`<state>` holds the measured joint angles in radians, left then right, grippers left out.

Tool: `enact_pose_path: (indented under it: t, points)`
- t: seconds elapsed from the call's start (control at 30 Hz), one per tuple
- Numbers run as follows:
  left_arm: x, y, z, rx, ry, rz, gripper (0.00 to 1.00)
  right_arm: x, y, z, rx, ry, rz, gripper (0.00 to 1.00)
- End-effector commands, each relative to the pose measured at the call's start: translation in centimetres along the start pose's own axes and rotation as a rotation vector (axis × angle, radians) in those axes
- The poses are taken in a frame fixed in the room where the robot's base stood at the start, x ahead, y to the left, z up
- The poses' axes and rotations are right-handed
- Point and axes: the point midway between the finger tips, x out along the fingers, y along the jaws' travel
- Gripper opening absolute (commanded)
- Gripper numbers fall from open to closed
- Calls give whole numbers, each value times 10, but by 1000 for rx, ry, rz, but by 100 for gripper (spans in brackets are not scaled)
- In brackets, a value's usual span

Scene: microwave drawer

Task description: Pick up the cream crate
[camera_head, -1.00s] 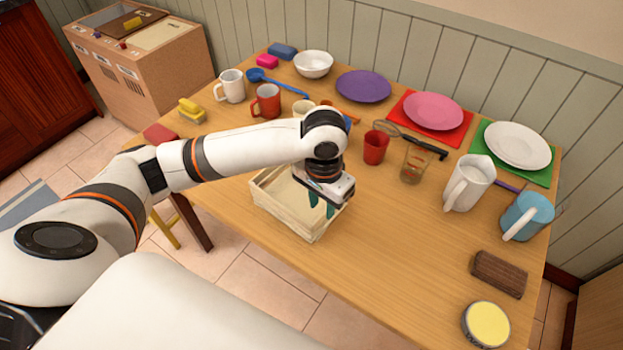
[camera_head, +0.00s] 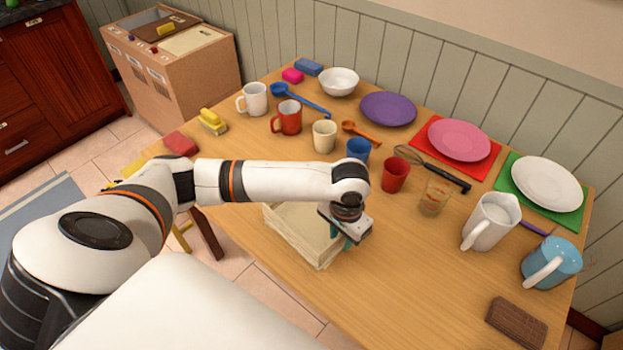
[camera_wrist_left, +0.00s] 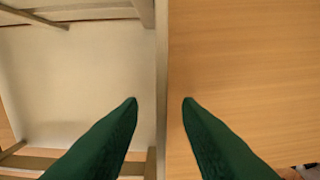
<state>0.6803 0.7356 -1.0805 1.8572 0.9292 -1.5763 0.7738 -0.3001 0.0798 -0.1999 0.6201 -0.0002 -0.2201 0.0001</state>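The cream crate (camera_head: 297,246), a shallow slatted wooden box, stands on the table near its front edge, partly hidden by my left arm. My left gripper (camera_head: 347,241) is at the crate's right side, pointing down. In the left wrist view, its two green fingers (camera_wrist_left: 160,101) are open, one on each side of the crate's wall (camera_wrist_left: 161,55). Gaps show between the wall and both fingertips. The left finger is over the crate's inside, which looks empty where it shows; the right finger is over bare table. My right gripper is not in view.
On the wooden table (camera_head: 410,285), a blue cup (camera_head: 358,149), a red cup (camera_head: 395,175) and a glass (camera_head: 435,197) stand behind the gripper. A white jug (camera_head: 490,222) and a brown block (camera_head: 516,322) are at right. The table right of the crate is clear.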

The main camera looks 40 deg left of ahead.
Motion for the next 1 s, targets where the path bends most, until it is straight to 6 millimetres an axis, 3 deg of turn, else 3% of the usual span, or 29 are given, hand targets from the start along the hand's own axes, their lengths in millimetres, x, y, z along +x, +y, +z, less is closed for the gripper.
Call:
enact_pose_path:
  t: [0.2, 0.43, 0.47, 0.63, 1.0]
  points:
    - [26, 0, 0, 0, 1, 2, 31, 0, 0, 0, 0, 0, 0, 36]
    - [28, 0, 0, 1, -1, 2, 31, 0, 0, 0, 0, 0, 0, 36]
    - [28, 0, 0, 1, -1, 2, 29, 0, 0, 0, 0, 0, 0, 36]
    - [28, 0, 0, 1, -1, 1, 1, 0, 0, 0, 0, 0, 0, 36]
    - [26, 0, 1, 1, -2, 2, 0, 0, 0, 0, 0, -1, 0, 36]
